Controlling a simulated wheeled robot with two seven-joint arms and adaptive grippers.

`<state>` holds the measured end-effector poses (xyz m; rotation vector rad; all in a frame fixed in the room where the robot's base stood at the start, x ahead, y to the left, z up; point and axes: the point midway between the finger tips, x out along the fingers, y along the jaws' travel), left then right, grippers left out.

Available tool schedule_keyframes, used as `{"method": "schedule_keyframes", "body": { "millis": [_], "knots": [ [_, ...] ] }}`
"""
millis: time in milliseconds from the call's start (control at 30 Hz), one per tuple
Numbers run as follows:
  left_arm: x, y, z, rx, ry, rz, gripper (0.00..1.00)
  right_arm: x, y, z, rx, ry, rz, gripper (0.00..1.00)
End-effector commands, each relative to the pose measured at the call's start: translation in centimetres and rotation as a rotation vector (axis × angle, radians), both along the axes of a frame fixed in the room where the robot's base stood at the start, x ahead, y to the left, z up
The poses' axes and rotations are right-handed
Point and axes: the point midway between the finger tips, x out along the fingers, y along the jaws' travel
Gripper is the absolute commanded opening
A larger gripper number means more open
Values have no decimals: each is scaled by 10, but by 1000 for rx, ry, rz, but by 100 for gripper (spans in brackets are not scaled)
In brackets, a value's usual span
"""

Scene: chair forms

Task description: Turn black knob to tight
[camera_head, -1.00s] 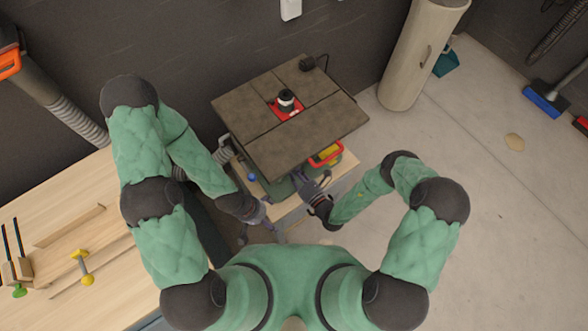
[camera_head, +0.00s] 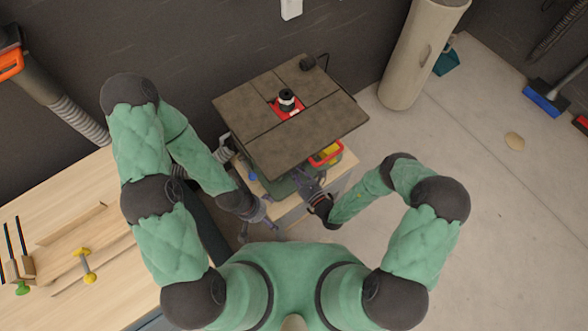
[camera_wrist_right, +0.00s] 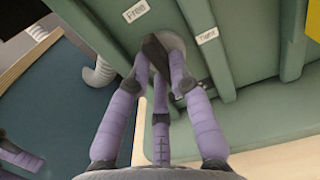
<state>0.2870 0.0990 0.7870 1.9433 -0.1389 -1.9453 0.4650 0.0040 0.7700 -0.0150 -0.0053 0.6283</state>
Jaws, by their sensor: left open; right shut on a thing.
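The black knob (camera_wrist_right: 155,46) sits on a round grey base on the green machine body (camera_wrist_right: 240,70) in the right wrist view. A "Free" label (camera_wrist_right: 136,11) is above left of it and a "Tight" label (camera_wrist_right: 207,36) is to its right. My right gripper (camera_wrist_right: 160,80) is shut on the knob, its purple fingers around it and partly hiding it. In the head view, my right gripper (camera_head: 309,184) reaches under the front edge of the machine's tabletop (camera_head: 290,148), which hides the knob. My left gripper (camera_head: 266,219) is open and empty, left of the right one.
A wooden workbench (camera_head: 65,200) is at the left. A grey hose (camera_wrist_right: 98,72) is left of the knob in the right wrist view. The floor at the right is mostly open.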

Motion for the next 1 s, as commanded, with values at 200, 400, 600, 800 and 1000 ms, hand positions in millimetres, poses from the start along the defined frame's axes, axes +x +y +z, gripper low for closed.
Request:
{"method": "schedule_keyframes", "body": {
  "millis": [200, 400, 600, 800, 1000],
  "knots": [
    [0, 0, 0, 0, 0, 0, 95, -1, 0, -1, -2, 3, 0, 0],
    [0, 0, 0, 0, 0, 0, 95, 0, 0, -1, -1, 3, 0, 45],
    [0, 0, 0, 0, 0, 0, 95, 0, 0, -1, -1, 2, 0, 45],
    [0, 0, 0, 0, 0, 0, 95, -5, -5, -1, -1, 3, -2, 45],
    [0, 0, 0, 0, 0, 0, 95, -26, -21, -1, -1, 4, -5, 45]
  ]
}}
